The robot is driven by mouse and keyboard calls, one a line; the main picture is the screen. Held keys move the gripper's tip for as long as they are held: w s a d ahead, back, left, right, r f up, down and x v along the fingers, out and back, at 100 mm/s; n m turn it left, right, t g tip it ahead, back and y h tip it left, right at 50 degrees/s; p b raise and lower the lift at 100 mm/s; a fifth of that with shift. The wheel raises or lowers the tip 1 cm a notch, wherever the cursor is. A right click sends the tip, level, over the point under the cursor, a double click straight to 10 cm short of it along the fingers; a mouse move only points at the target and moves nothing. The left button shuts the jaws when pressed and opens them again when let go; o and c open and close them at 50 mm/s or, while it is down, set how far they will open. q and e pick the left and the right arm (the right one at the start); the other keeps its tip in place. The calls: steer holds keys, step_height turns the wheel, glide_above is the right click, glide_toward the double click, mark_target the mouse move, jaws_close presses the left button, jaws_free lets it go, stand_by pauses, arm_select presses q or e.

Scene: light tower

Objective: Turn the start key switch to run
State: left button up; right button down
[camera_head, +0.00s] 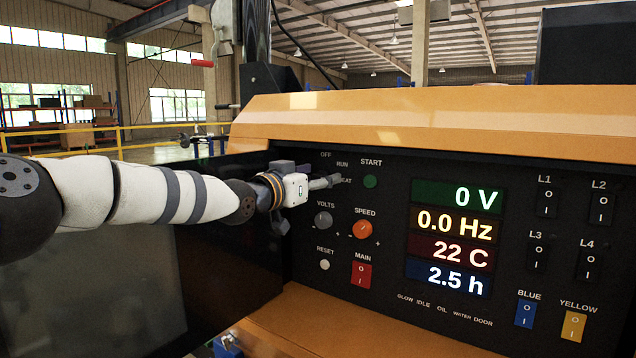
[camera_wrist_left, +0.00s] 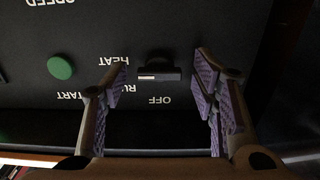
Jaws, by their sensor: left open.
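The start key switch (camera_wrist_left: 158,73) is a small dark knob with a pale mark on its bar, seen upside down in the left wrist view among the OFF, RUN and HEAT labels. Its bar lies across the picture; I cannot tell which label it points at. My left gripper (camera_wrist_left: 158,76) is open, with one finger on each side of the switch and gaps between the pads and the knob. In the head view, the left gripper (camera_head: 322,183) is at the panel's upper left and hides the switch. My right gripper is not in view.
The green START button (camera_head: 370,181) sits right beside the fingers. Below are the VOLTS knob (camera_head: 323,220), orange SPEED knob (camera_head: 362,229), and red MAIN switch (camera_head: 361,275). Lit displays (camera_head: 455,238) show 0 V and 0.0 Hz. An orange hood (camera_head: 440,118) overhangs the panel.

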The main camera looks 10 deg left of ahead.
arm_select(q)
steer(key=shift+r, duration=0.15)
steer(key=c, duration=1.2)
steer(key=shift+o, duration=0.2)
steer(key=n+b, duration=0.1)
steer(key=n, duration=0.2)
steer(key=shift+f, duration=0.2)
steer(key=n, duration=0.3)
steer(key=shift+a+b, duration=0.1)
steer(key=shift+b, duration=0.3)
steer(key=shift+n, duration=1.3)
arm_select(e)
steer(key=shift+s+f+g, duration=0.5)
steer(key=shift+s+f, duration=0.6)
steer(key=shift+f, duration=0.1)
